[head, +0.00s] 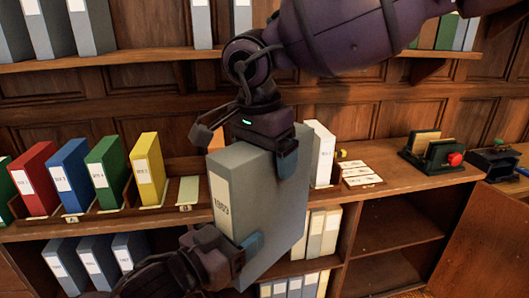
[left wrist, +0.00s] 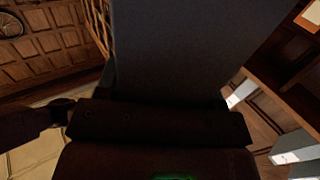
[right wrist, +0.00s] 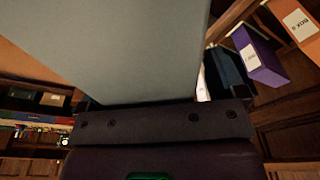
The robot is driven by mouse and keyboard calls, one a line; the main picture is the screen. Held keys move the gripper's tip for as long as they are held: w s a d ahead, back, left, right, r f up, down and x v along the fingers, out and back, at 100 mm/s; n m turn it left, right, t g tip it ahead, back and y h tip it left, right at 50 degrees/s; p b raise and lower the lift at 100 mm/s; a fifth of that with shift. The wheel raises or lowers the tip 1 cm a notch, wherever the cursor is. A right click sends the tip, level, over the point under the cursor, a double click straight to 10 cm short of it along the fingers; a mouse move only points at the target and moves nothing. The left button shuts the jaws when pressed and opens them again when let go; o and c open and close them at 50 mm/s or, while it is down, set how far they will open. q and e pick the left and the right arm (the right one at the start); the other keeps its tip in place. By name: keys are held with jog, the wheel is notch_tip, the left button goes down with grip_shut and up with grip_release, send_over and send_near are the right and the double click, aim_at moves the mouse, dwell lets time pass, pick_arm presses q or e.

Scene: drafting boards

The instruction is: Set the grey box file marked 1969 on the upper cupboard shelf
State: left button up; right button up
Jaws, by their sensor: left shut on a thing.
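The box fills the space ahead of the jaws in the left wrist view (left wrist: 190,50) and right wrist view (right wrist: 125,50). The open cupboard (head: 400,225) at lower right has an empty upper space above a shelf (head: 385,268).
The cupboard door (head: 490,235) stands open at the right. Red (head: 36,180), blue (head: 71,178), green (head: 108,172) and yellow (head: 148,170) files stand on the counter at left. White cards (head: 360,174) and a green-based device (head: 435,152) lie at right. Files fill shelves below.

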pick_arm(q)
jog(key=shift+s+r, duration=0.1)
jog(key=shift+r, duration=0.05)
pick_arm(e)
jog(key=shift+a, duration=0.1)
jog(key=c, duration=1.5)
pick_arm(q)
jog(key=o, duration=1.6)
jog(key=shift+c, duration=0.2)
pick_arm(e)
jog(key=shift+r, duration=0.1)
